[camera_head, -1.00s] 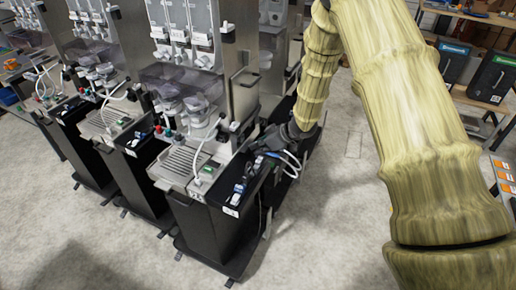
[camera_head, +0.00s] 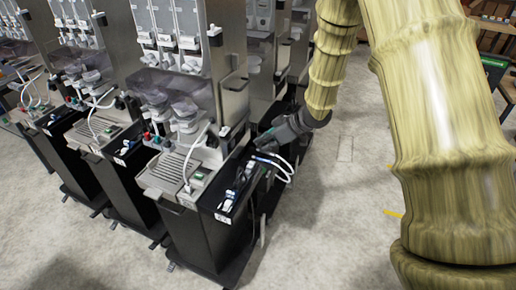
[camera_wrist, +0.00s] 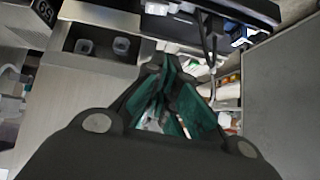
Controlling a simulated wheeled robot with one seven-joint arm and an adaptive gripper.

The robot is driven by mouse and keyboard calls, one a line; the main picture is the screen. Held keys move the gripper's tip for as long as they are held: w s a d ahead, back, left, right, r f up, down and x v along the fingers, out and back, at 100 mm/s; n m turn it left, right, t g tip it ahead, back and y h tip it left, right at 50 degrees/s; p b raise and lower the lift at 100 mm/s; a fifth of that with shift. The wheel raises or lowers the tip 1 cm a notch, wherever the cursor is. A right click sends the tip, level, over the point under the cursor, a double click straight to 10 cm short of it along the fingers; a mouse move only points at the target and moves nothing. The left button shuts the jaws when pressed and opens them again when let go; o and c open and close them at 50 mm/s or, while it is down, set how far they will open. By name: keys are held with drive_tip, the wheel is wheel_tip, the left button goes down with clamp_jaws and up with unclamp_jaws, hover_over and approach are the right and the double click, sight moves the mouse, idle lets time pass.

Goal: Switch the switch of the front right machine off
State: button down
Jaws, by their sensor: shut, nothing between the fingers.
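The front right machine is the nearest one in the head view, a steel dispenser (camera_head: 230,97) on a black cabinet (camera_head: 203,240). My gripper (camera_head: 262,141) is at its right side, close to the steel upright and above white hoses; I cannot tell whether it touches. In the wrist view my gripper (camera_wrist: 168,68) has its green-padded fingers together at the tips, with nothing held.
White hoses (camera_head: 281,168) loop at the cabinet's right edge, below my gripper. More machines (camera_head: 85,75) stand in a row to the left and behind. In the wrist view a dark bar (camera_wrist: 225,8) crosses the top. Grey floor (camera_head: 345,215) to the right is free.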

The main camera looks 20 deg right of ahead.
drive_tip(key=shift+s+d+r, duration=0.25)
drive_tip(key=shift+s+r, duration=0.1)
drive_tip(key=shift+r, duration=0.05)
drive_tip(key=s+a+f+m+h+b, duration=0.1)
drive_tip(key=s+f+m+b, duration=0.1)
drive_tip(key=s+f, duration=0.55)
drive_tip(key=s+a+f+m+h+b, duration=0.15)
drive_tip(key=s+f, duration=0.25)
drive_tip(key=f, duration=0.7)
drive_tip(key=s+f+m+b, duration=0.25)
drive_tip(key=s+f, duration=0.35)
drive_tip(key=f, duration=0.3)
drive_tip(key=s+f+m+g+h+b, duration=0.1)
drive_tip(key=s+f, duration=0.3)
drive_tip(key=s, duration=0.5)
drive_tip(key=s+d+f+m+g+h, duration=0.1)
drive_tip(key=s+f, duration=0.3)
drive_tip(key=s, duration=0.5)
drive_tip(key=s+d+f+m+g+h+b, duration=0.1)
drive_tip(key=s+f+m+g+h, duration=0.1)
drive_tip(key=s, duration=0.7)
wheel_tip(320, 180, down, 3)
drive_tip(key=shift+d+r+g+h+b, duration=0.1)
drive_tip(key=shift+d+g+h+b, duration=0.1)
drive_tip(key=shift+g+h+b, duration=0.3)
